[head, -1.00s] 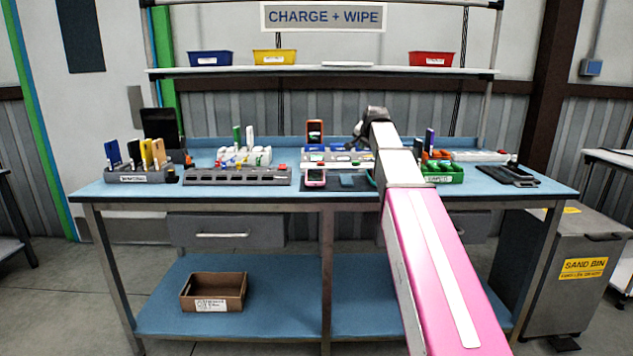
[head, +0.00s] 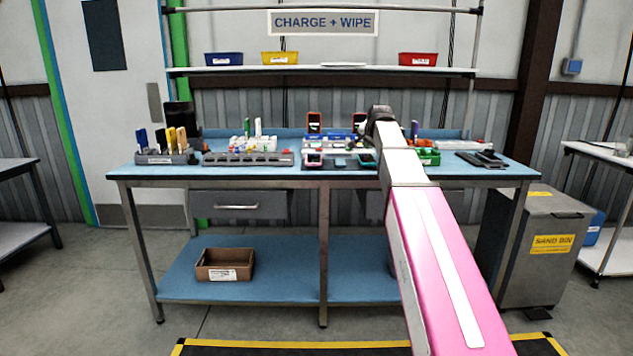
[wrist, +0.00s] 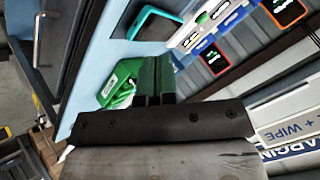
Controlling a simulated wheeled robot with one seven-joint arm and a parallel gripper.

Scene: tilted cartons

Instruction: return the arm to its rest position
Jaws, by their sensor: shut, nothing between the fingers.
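My arm (head: 436,265), pink with a white stripe, reaches from the bottom of the head view toward the right half of the workbench (head: 228,171). Its end stands in front of the devices at the back of the bench; my gripper is hidden behind the wrist there. In the wrist view my gripper (wrist: 155,80) shows its two fingers together, shut, with nothing held. A green bin (wrist: 122,82) is beside the fingers, and a teal-rimmed device (wrist: 154,22) lies above them in that picture. I cannot tell the exact gap to either.
Grey racks (head: 247,159) and several upright devices line the bench. A cardboard box (head: 225,265) sits on the lower shelf. A sand bin (head: 540,245) stands to the right. Yellow-black floor tape (head: 290,344) and open floor lie in front of the bench.

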